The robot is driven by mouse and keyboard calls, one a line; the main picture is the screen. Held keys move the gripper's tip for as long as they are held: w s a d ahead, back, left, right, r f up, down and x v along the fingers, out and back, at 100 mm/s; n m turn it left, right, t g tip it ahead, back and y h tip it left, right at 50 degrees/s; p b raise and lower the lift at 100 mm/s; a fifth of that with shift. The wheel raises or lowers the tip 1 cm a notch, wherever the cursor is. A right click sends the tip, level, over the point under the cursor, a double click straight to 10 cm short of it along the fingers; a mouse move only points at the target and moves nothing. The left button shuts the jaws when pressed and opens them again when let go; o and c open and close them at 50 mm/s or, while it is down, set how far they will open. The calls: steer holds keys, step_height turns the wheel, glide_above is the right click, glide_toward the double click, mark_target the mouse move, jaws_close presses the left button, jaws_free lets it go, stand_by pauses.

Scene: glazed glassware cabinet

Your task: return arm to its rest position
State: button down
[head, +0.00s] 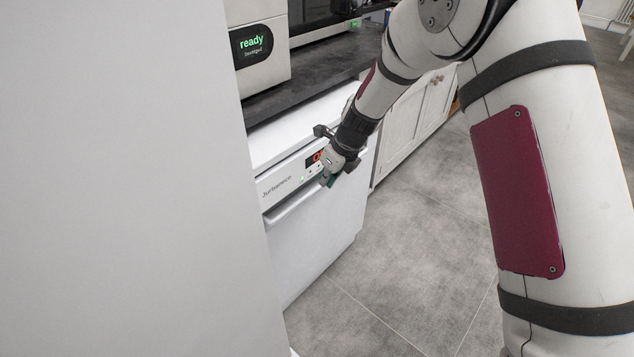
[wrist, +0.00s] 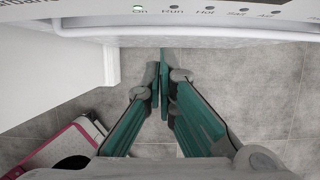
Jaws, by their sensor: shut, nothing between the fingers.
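My gripper (head: 328,179) is in front of the control panel of a white dishwasher (head: 318,226) in the head view. My arm reaches down to it from the upper right. In the wrist view my gripper (wrist: 162,92) points down with its green fingers shut and nothing between them. The dishwasher's panel edge with its row of labels (wrist: 205,10) runs along the top of that view. Whether the fingertips touch the dishwasher cannot be told.
A dark worktop (head: 315,76) runs above the dishwasher, with an appliance reading "ready" (head: 252,42) on it. White cupboards (head: 418,115) stand to the right. A large pale panel (head: 120,180) fills the left. The grey tiled floor (head: 400,260) is clear in front.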

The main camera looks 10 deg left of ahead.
steer(key=s+d+r+n+p, duration=0.1)
steer(key=s+d+r+n, duration=0.15)
steer(key=r, duration=0.45)
steer(key=s+d+r+n+p, duration=0.1)
steer(key=s+d+r+p, duration=0.15)
steer(key=r, duration=0.35)
steer(key=s+d+r+n+p, duration=0.1)
steer(key=s+d+r+n, duration=0.15)
steer(key=r, duration=0.45)
steer(key=s+d+r+n+h+p, duration=0.1)
steer(key=s+d+r+n, duration=0.2)
steer(key=s+r, duration=0.3)
steer(key=s+d+r+n+p, duration=0.2)
steer(key=s+d+r+n, duration=0.15)
steer(key=s+r, duration=0.25)
steer(key=s+d+r+n+h+p, duration=0.1)
steer(key=s+d+r+n, duration=0.1)
steer(key=s, duration=0.6)
steer(key=s+d+r+n+t+p, duration=0.1)
steer(key=s+d+r+n+p, duration=0.1)
steer(key=s+d+n, duration=0.3)
steer(key=s+d+r+n+h+p, duration=0.1)
steer(key=s+n, duration=0.4)
steer(key=s, duration=0.5)
steer(key=shift+s+d+r+n+t+h+p, duration=0.35)
steer(key=shift+d+r+p, duration=0.3)
steer(key=shift+d+r, duration=0.45)
steer(key=shift+w+d+f, duration=0.1)
